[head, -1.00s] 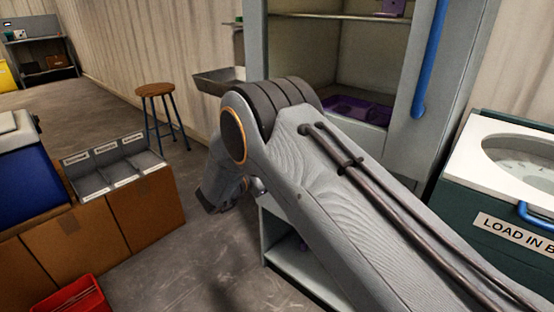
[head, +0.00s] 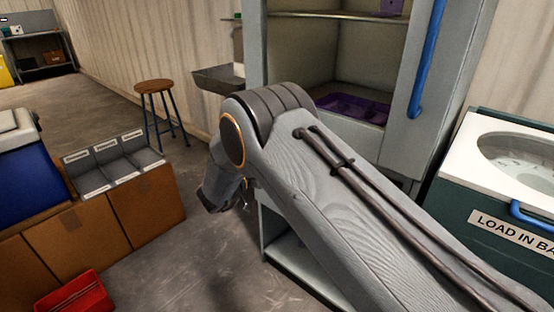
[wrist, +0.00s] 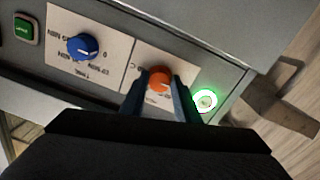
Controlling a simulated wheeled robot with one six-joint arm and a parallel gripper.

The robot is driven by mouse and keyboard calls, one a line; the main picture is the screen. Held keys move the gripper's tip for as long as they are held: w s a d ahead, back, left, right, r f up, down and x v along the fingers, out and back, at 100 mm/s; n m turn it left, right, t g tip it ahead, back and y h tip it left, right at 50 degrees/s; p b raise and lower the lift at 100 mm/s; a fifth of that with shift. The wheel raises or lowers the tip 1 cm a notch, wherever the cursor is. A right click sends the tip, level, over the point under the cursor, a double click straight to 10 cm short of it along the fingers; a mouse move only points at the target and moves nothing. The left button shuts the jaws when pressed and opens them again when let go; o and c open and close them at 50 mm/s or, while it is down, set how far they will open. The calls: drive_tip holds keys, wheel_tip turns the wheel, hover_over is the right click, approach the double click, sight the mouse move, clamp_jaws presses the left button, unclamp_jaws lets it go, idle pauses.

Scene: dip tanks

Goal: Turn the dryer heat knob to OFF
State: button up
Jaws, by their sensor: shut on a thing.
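The orange knob (wrist: 158,79) is on the control panel (wrist: 115,58) in the wrist view, taken as the dryer heat knob. My gripper (wrist: 160,88) is shut on it, one dark finger on each side. The fingers and my gripper body hide the lower part of its label, so I cannot read its setting. In the head view, my arm covers the panel and the knob does not show. The grey cabinet (head: 393,143) stands behind my arm with its upper door open.
A blue knob (wrist: 82,46) with minute marks sits left of the orange one. A lit green ring button (wrist: 205,99) is close to the right finger. A green button (wrist: 24,28) is at far left. A stool (head: 154,87) and a red bin (head: 75,292) stand left.

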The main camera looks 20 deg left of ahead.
idle(0.4)
drive_tip(key=o, duration=1)
drive_tip(key=shift+o, duration=0.2)
drive_tip(key=v, duration=0.7)
drive_tip(key=shift+s+a, duration=0.15)
drive_tip(key=shift+s, duration=0.2)
